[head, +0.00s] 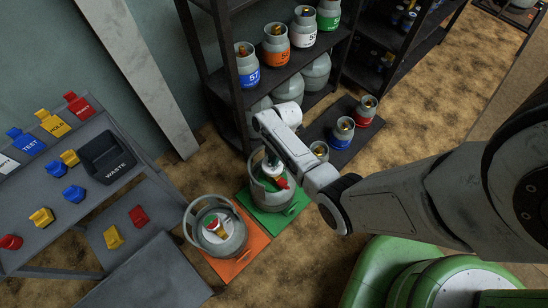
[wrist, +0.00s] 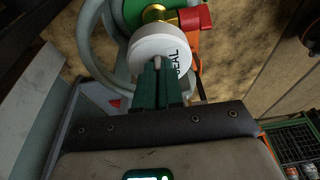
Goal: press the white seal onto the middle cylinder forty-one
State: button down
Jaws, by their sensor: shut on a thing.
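My gripper (wrist: 160,72) is shut on the white seal (wrist: 152,47), a round cap marked SEAL. In the wrist view the seal is close in front of a brass valve (wrist: 154,13) with a red knob (wrist: 192,18). I cannot tell whether seal and valve touch. The valve belongs to a grey cylinder with a ring handle (wrist: 93,45). In the head view my wrist is over a grey cylinder (head: 268,196) on a green mat, and hides part of it. No number shows on this cylinder, so I cannot tell if it is forty-one.
Another grey cylinder (head: 232,243) stands on an orange mat (head: 247,249), close at left. A dark shelf (head: 222,87) with several small numbered cylinders is behind. A grey table (head: 52,236) with coloured caps and a black waste bin (head: 107,154) is at left.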

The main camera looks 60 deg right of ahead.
jog(key=shift+f+b, duration=1.1)
jog(key=shift+f, duration=0.3)
jog(key=c, duration=1.2)
grip_release()
jog(key=p+v, duration=0.3)
jog(key=v, duration=0.8)
jog(key=shift+p, duration=0.35)
jog(key=shift+a+f, duration=0.1)
